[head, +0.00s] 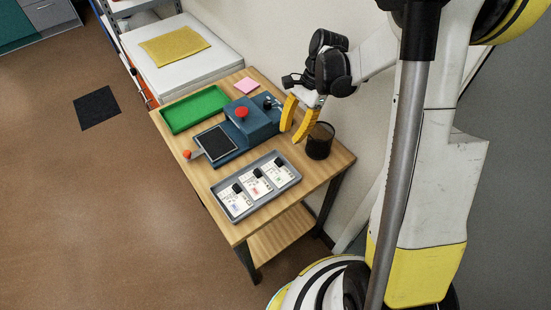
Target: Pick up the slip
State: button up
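A small pink square slip (246,85) lies flat at the back of the wooden table, behind the blue device. White cards (256,184) with print and dark blocks on them lie in a row in a grey tray at the table's front; they may also be slips. My gripper (292,136) has yellow fingers pointing down, spread apart with nothing seen between them. It hangs over the right side of the table, between the blue device and the black mesh cup, to the right of the pink slip and apart from it.
The blue device (255,119) with a red button and a dark flat plate stands mid-table. A green tray (195,110) is at the left, the grey tray (236,214) in front. A black mesh cup (319,142) stands near the right edge, by the wall.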

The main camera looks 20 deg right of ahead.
aim_at(281, 159)
jog(key=b+x, duration=0.2)
jog(key=x, duration=0.4)
jog(key=b+x, duration=0.2)
jog(key=x, duration=0.1)
jog(key=b+x, duration=0.1)
jog(key=shift+d+f, duration=0.2)
jog(key=shift+f, duration=0.05)
jog(key=shift+s+a+f, duration=0.1)
jog(key=shift+a+f, duration=0.05)
jog(key=c, duration=0.5)
jog(key=shift+c, duration=0.2)
